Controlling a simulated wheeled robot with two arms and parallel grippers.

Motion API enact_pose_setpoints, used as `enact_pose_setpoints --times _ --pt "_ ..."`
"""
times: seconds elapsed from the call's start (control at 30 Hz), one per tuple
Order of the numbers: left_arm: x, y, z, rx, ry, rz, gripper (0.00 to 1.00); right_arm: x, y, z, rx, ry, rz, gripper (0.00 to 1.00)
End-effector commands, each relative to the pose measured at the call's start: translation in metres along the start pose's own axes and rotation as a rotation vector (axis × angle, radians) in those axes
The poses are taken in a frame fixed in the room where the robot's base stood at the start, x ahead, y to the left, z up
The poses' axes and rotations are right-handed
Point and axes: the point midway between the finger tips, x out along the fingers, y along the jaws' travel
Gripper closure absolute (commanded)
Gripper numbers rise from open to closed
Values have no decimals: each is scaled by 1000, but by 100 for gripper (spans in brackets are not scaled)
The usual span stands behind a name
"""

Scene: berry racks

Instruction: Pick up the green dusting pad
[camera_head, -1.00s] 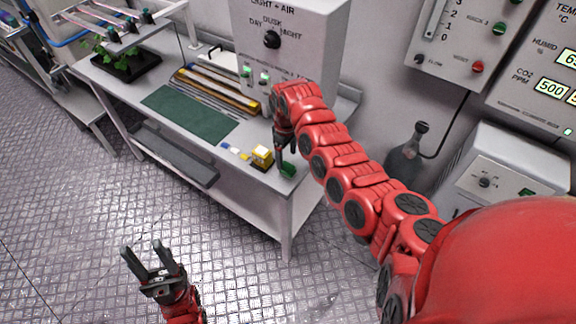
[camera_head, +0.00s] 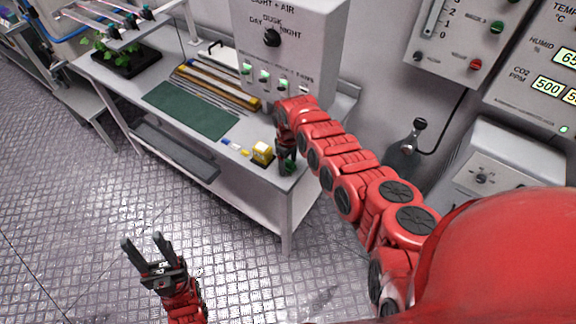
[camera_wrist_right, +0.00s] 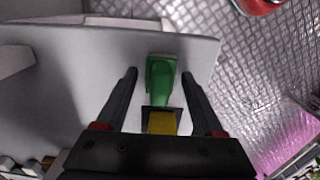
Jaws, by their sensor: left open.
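The green dusting pad (camera_wrist_right: 161,80) lies near the table's edge in the right wrist view, a wide head with a narrower part towards the gripper. In the head view the pad (camera_head: 290,167) is mostly hidden by my right gripper (camera_head: 286,168). My right gripper (camera_wrist_right: 160,75) is open, its fingers on either side of the pad with gaps on both sides. I cannot tell how far above the tabletop its tips are. My left gripper (camera_head: 142,240) is open and empty over the floor, away from the table.
A yellow block (camera_head: 263,151) on a dark base stands just left of the right gripper; it also shows in the wrist view (camera_wrist_right: 161,122). A green mat (camera_head: 190,110), yellow-edged rails (camera_head: 218,86) and a plant tray (camera_head: 126,60) lie further left. A control box (camera_head: 290,40) stands behind.

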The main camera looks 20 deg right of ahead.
Motion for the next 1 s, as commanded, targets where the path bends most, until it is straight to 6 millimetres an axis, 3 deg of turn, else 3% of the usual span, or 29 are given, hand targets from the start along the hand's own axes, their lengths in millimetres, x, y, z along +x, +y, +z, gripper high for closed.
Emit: enact_pose_setpoints --times 0.03,0.37,0.77,1.0 --pt "0 0 0 0 0 0 50 0 0 0 0 0 0 42" --pt "0 0 0 0 0 0 50 0 0 0 0 0 0 100" --pt "0 0 0 0 0 0 50 -2 0 0 0 0 -1 100" --pt "-4 0 1 0 0 0 50 -22 1 -1 3 6 0 100"
